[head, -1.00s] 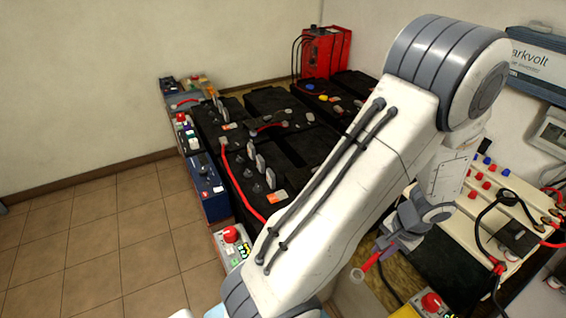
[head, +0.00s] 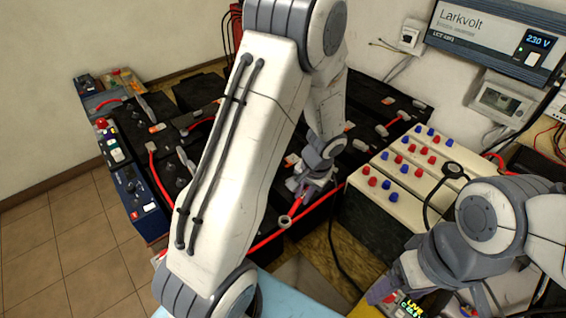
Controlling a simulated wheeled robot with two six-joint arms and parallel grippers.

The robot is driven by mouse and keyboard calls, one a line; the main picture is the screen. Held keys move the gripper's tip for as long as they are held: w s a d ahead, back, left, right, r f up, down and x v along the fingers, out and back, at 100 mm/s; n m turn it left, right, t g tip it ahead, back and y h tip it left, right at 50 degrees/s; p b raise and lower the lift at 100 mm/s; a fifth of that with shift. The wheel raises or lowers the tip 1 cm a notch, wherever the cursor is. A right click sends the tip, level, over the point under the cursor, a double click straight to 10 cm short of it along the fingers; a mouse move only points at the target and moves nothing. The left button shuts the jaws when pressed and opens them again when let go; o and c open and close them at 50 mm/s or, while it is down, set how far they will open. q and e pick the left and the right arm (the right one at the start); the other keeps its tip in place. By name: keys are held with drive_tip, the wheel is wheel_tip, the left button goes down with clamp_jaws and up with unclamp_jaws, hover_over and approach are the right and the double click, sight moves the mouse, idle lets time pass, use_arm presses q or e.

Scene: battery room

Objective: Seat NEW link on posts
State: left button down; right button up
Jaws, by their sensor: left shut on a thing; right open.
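My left gripper (head: 304,189) is shut on a short red link (head: 294,208) with a pale ring lug (head: 285,221) at its lower end. The link hangs tilted near the front edge of the black batteries; its upper end is hidden in the jaws. I cannot tell whether the lug touches anything. My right gripper (head: 380,291) is open at the lower right, apart from the batteries, and seems empty. Black batteries (head: 375,125) with posts and grey caps stand behind my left arm, which hides many of their posts. Which posts belong to the link is not clear.
A cream battery block (head: 415,185) with red and blue caps stands right of the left gripper. A long red cable (head: 325,200) runs just behind the link. A Larkvolt inverter (head: 495,40) hangs on the wall. Blue battery (head: 135,200) stands at left, beside clear floor (head: 95,235).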

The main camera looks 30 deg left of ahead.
use_arm(q)
drive_tip(key=w+a+m+p, duration=0.2)
drive_tip(key=w+a+m, duration=0.1)
drive_tip(key=a, duration=0.6)
wheel_tip(320, 180, down, 8)
drive_tip(key=b, duration=0.7)
drive_tip(key=shift+s+a+r+t+b, duration=0.15)
drive_tip(key=shift+a+r+t+b, duration=0.05)
drive_tip(key=shift+a+t+b, duration=0.15)
drive_tip(key=shift+s, duration=0.15)
idle(0.5)
drive_tip(key=shift+d+b+x, duration=0.2)
drive_tip(key=shift+b+x, duration=0.95)
drive_tip(key=shift+b, duration=0.35)
idle(1.2)
drive_tip(key=shift+s, duration=0.15)
drive_tip(key=c, duration=0.8)
unclamp_jaws()
drive_tip(key=shift+o, duration=0.6)
